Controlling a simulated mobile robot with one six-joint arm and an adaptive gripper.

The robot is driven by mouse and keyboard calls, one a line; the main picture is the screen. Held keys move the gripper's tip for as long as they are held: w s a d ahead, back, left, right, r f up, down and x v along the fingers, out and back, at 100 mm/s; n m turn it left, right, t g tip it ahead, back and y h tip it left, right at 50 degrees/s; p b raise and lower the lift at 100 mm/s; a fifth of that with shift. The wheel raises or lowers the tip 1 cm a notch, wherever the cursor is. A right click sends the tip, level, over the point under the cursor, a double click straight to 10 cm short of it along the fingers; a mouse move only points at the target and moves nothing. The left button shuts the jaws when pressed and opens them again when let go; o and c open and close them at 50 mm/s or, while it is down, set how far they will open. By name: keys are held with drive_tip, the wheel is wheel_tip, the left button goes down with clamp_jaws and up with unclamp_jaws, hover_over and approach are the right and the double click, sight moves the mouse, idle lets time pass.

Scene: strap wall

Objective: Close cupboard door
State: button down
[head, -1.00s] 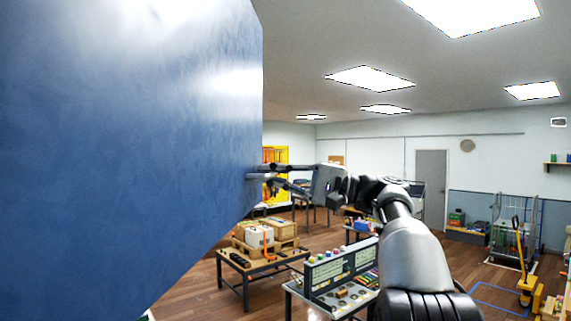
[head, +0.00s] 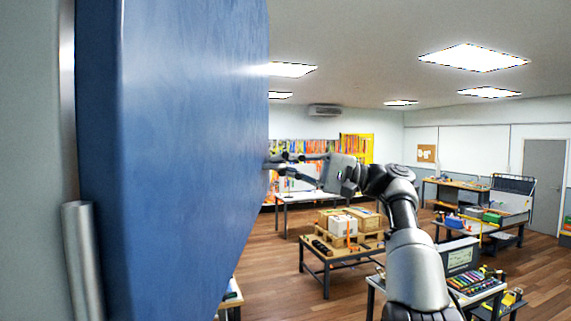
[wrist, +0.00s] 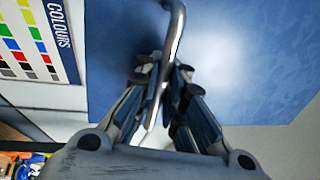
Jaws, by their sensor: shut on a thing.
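The blue cupboard door (head: 185,140) fills the left of the head view, seen at a steep slant and standing open. Its flat face also fills much of the wrist view (wrist: 250,60). A curved metal handle (wrist: 177,25) stands out from that face. My gripper (wrist: 162,80) is shut around the handle, with a finger on either side of it. In the head view my gripper (head: 280,161) is at the door's far edge. The handle is mostly hidden behind the door there. The inside of the cupboard is not seen.
A grey vertical cylinder (head: 82,260) stands beside the door's near edge, by a pale panel (head: 30,150). A colour chart (wrist: 38,35) shows beside the door. A low table with crates (head: 345,250) and a console (head: 460,265) stand beyond. Wooden floor lies open between them.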

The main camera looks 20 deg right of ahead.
drive_tip(key=shift+f, duration=0.15)
drive_tip(key=c, duration=1.7)
unclamp_jaws()
